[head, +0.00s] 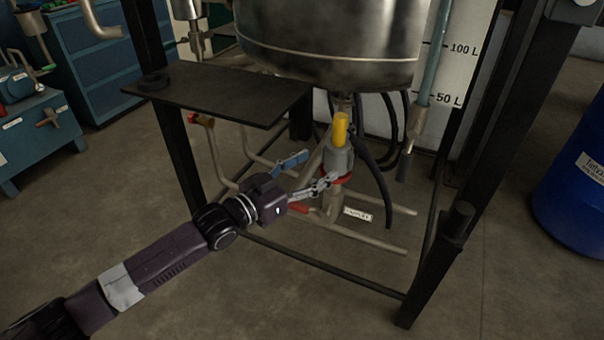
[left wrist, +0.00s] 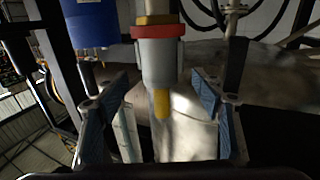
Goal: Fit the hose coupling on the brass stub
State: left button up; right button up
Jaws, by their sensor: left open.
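A grey fitting (head: 338,160) with a red ring (head: 336,179) and a yellow end (head: 340,129) stands upright under the steel vessel, on top of a pale pipe; I take it for the hose coupling. The left wrist view shows the fitting (left wrist: 158,65) upside down, with a brass-coloured band (left wrist: 157,19) against its red ring. That band may be the brass stub; how firmly they are joined I cannot tell. My left gripper (head: 305,173) is open and empty just left of the fitting. Its blue-padded fingers appear either side of the fitting's line, apart from it. My right gripper is out of view.
Black frame legs (head: 440,250) and a dark shelf (head: 225,95) surround the work area. Black hoses (head: 374,170) hang right of the fitting. Low pipes (head: 370,240) run near the floor, with a label (head: 357,214). A blue drum (head: 575,190) stands at right.

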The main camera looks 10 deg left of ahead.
pick_arm(q)
jog(key=shift+v, duration=2)
